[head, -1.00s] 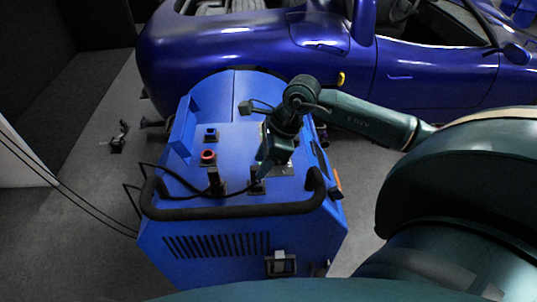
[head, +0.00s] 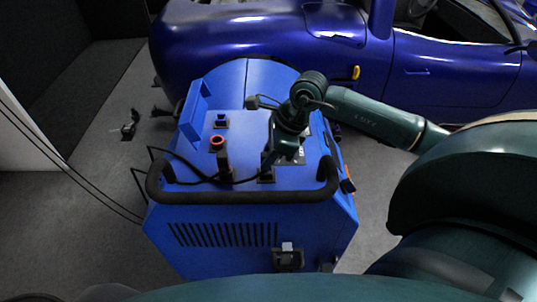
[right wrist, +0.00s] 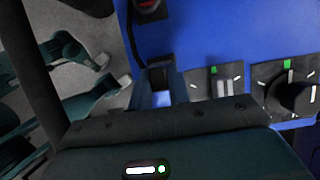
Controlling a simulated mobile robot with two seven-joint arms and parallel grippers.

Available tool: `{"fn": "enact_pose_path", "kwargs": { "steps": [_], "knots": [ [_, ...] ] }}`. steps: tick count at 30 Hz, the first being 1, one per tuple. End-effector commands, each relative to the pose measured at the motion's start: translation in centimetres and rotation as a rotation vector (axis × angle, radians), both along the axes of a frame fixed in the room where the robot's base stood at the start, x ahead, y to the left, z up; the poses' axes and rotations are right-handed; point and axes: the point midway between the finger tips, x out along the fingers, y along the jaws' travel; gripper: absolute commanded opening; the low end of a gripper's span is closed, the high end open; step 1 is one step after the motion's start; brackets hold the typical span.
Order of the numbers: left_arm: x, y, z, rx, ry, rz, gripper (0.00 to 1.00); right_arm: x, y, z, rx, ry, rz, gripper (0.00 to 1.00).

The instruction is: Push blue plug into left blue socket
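My right gripper (head: 268,163) points down at the front of the blue machine's panel, over a black holder (head: 267,174) with a cable. In the right wrist view, the fingers of my right gripper (right wrist: 161,92) stand apart, with a dark box and some blue between them. The blue plug is not clearly distinguishable there; the fingers and wrist hide much of that spot. The left blue socket (head: 221,120) sits at the panel's left rear, with nothing in it that I can make out. My left gripper is not recognisable in either view.
A red-ringed round part (head: 217,142) and a dark upright plug (head: 223,163) stand left of my gripper. A black handle (head: 240,196) crosses the machine's front edge. Knobs (right wrist: 296,95) lie close beside the gripper. A blue car (head: 260,40) stands behind.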

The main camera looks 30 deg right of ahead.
Motion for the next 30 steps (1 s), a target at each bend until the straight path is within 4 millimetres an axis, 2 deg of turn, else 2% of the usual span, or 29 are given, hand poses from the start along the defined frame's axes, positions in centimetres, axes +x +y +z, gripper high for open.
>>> {"fn": "enact_pose_path", "kwargs": {
  "steps": [1,6,16,30],
  "knots": [
    [0.0,0.0,0.0,0.0,0.0,0.0,0.32,0.0,0.0,0.0,0.0,0.0,0.0,0.14],
    [0.0,0.0,0.0,0.0,0.001,0.0,0.32,0.0,0.0,0.0,0.0,0.0,0.0,0.0],
    [-0.1,0.0,0.1,0.003,0.002,-0.005,0.32,0.0,0.0,0.3,0.0,-0.001,0.0,0.0],
    [-0.2,-0.1,1.1,0.003,0.003,-0.009,0.32,0.0,0.0,2.1,0.0,-0.001,0.0,0.0]
  ]
}}
